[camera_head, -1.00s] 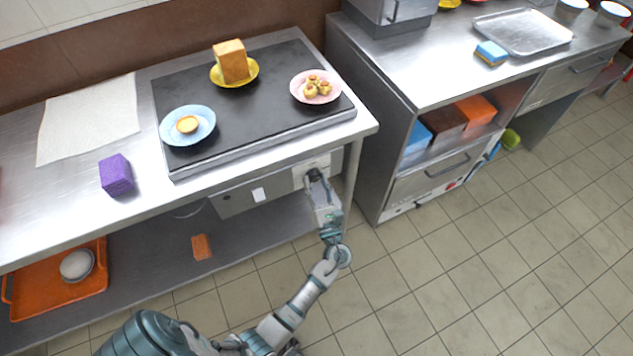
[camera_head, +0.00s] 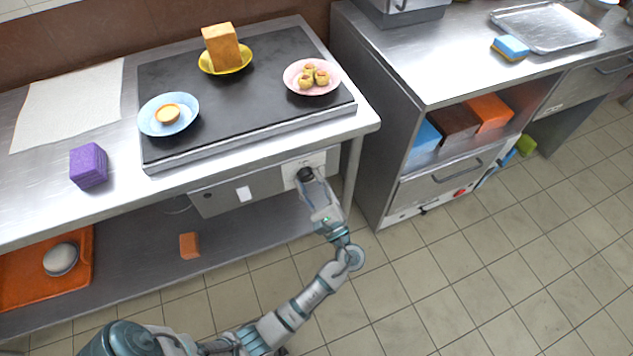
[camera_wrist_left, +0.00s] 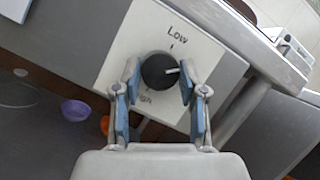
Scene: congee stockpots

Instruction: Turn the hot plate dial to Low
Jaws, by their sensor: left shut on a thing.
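The hot plate (camera_head: 262,109) is a black slab on the steel counter. Its dial is a dark round knob on a pale panel (camera_head: 322,161) on the counter's front, below the plate's right end. In the left wrist view the dial (camera_wrist_left: 158,71) shows a white pointer line aimed right and slightly up. "Low" is printed above the dial; a partly covered word ending in "igh" is below. My left gripper (camera_wrist_left: 159,80) has its blue-padded fingers on both sides of the dial, shut on it. In the head view my left gripper (camera_head: 307,178) reaches the panel. My right gripper is not in view.
Plates with bread (camera_head: 222,46), a tart (camera_head: 167,113) and small buns (camera_head: 314,77) stand on the hot plate. A purple block (camera_head: 88,165) lies left of it. A steel cabinet (camera_head: 370,120) stands close on the right. Tiled floor is clear in front.

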